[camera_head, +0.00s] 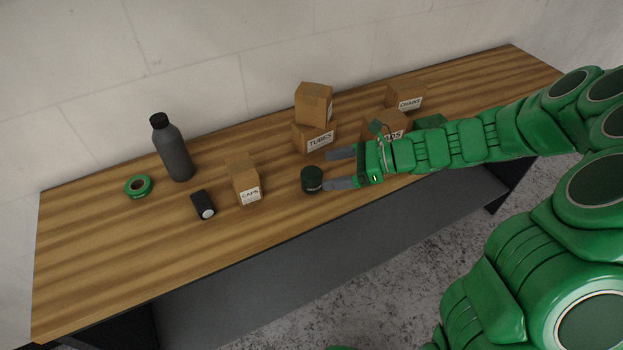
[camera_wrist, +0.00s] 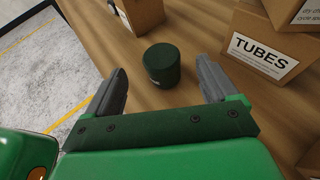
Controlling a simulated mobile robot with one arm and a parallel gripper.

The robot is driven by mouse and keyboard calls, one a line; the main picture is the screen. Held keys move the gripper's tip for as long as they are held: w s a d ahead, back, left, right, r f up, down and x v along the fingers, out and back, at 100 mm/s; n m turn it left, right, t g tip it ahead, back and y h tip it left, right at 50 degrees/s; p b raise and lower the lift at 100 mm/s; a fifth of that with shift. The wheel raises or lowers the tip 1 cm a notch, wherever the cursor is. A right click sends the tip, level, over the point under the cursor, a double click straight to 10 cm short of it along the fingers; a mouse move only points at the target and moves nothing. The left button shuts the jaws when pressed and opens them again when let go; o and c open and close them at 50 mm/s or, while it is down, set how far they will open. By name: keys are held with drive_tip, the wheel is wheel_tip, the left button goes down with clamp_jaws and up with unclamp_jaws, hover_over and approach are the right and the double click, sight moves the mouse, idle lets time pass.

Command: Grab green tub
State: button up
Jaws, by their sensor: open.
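The green tub (camera_head: 312,179) is a small dark green cylinder standing upright on the wooden table, between the CAPS box and my gripper. My gripper (camera_head: 340,169) is open, low over the table, with its grey fingers pointing left toward the tub. In the wrist view, the tub (camera_wrist: 162,65) stands just beyond the fingertips, roughly midway across the gap of my gripper (camera_wrist: 164,85). Nothing shows between the fingers, and the tub looks free of them. A small pale label shows on the tub's side.
The CAPS box (camera_head: 245,182) stands left of the tub. The TUBES box (camera_head: 314,137) stands behind, with another box (camera_head: 313,104) on top. A dark bottle (camera_head: 172,150), a green tape roll (camera_head: 138,187) and a black device (camera_head: 203,204) are farther left. The table's front edge is close.

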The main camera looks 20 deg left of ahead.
sight(319, 174)
drive_tip(key=shift+f+x, duration=0.15)
drive_tip(key=shift+x, duration=1.45)
drive_tip(key=shift+f+x, duration=0.15)
drive_tip(key=shift+x, duration=1.45)
drive_tip(key=shift+d, duration=0.1)
drive_tip(key=c, duration=1.1)
drive_tip(key=shift+c, duration=0.2)
